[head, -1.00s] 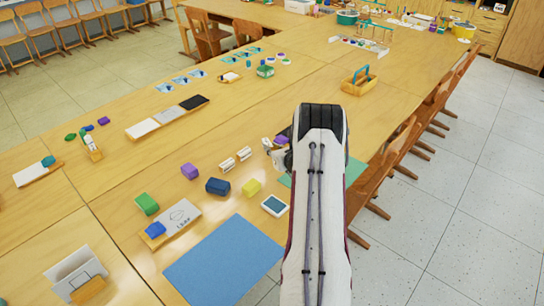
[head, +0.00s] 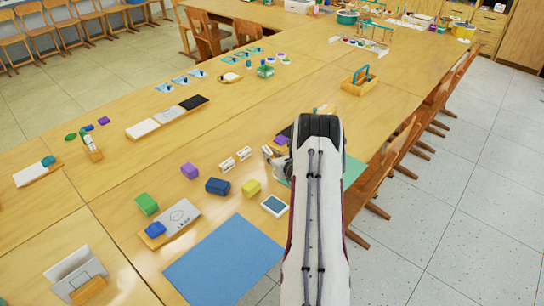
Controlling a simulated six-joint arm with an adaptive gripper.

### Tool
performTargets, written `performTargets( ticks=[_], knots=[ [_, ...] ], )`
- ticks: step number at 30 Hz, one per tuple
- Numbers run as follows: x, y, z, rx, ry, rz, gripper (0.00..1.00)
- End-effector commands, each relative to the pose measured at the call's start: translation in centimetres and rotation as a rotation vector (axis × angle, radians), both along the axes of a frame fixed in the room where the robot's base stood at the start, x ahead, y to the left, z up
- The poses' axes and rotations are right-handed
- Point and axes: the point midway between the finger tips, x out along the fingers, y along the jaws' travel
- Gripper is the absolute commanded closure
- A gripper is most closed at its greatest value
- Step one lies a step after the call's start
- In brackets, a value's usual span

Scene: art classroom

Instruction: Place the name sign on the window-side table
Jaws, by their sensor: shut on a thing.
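My gripper (head: 277,162) shows only in part at the left edge of my white arm, low over the near table (head: 115,215). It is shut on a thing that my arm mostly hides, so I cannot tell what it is. A small white piece shows at the gripper's left side. I cannot make out a name sign for certain. A white card in a wooden holder (head: 88,291) stands at the lower left. A grey-white plate with a drawing (head: 183,215) lies near the blue mat (head: 225,262). I cannot tell which table is window-side.
Green (head: 147,204), navy (head: 217,187) and yellow (head: 251,188) blocks lie left of my gripper. A small device (head: 274,205) and a green sheet (head: 354,170) are close by. Chairs (head: 400,145) line the right edge.

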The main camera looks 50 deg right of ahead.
Motion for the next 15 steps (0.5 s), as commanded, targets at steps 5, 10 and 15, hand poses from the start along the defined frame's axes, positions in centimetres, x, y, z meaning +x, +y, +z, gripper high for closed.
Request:
performTargets(
  ticks=[5, 10, 15],
  knots=[
    [-0.01, 0.0, -0.18, 0.0, 0.0, 0.0, 0.67],
    [-0.01, 0.0, -0.17, 0.0, 0.0, 0.0, 0.67],
    [0.0, 0.0, -0.13, 0.0, 0.0, 0.0, 0.67]
  ],
)
